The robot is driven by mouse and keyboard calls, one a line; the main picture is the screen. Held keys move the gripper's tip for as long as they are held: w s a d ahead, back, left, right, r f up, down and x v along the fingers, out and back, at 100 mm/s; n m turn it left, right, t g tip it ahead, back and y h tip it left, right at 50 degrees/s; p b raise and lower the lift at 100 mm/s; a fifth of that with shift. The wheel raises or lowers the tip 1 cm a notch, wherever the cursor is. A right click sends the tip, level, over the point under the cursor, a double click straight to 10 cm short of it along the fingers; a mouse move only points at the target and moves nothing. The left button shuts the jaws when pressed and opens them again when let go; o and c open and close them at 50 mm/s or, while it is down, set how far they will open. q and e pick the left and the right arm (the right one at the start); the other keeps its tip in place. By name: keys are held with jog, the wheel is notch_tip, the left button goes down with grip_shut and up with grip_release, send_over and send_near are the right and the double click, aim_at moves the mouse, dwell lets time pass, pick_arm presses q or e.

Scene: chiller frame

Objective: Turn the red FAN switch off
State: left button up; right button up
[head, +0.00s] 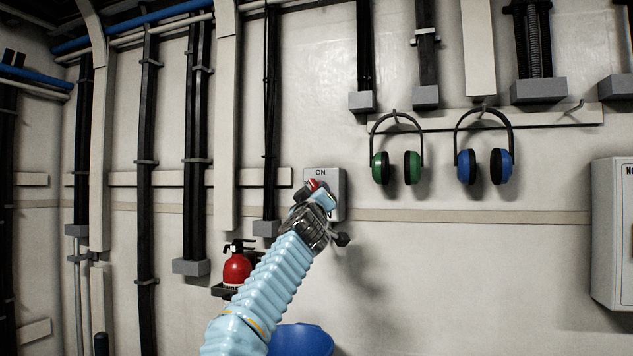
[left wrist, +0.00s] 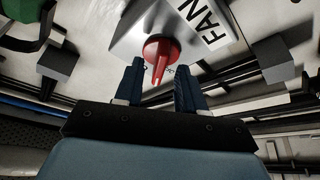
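The red FAN switch (left wrist: 160,50) is a red rotary handle on a grey box (left wrist: 128,35) with a white FAN label (left wrist: 205,22) in the left wrist view. In the head view the grey box (head: 337,183) is on the wall with ON at its top, and a bit of the red handle (head: 313,184) shows past my gripper. My left gripper (left wrist: 160,70) is open at the switch, one finger on each side of the handle's narrow end. Gaps show between fingers and handle. In the head view my left gripper (head: 317,192) hides most of the handle. My right gripper is not in view.
Green earmuffs (head: 397,167) and blue earmuffs (head: 484,165) hang right of the box. A red fire extinguisher (head: 237,267) is at lower left, and a blue round container (head: 300,340) is below my arm. A white cabinet (head: 612,232) is at far right.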

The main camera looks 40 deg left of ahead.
pick_arm(q)
jog(key=shift+w+a+r, duration=0.15)
jog(key=shift+w+a, duration=0.1)
jog(key=shift+w, duration=0.15)
grip_shut()
jog(key=shift+d+n+g+y, duration=0.15)
jog(key=shift+n+g+y, duration=0.45)
jog(key=shift+n, duration=1.2)
grip_release()
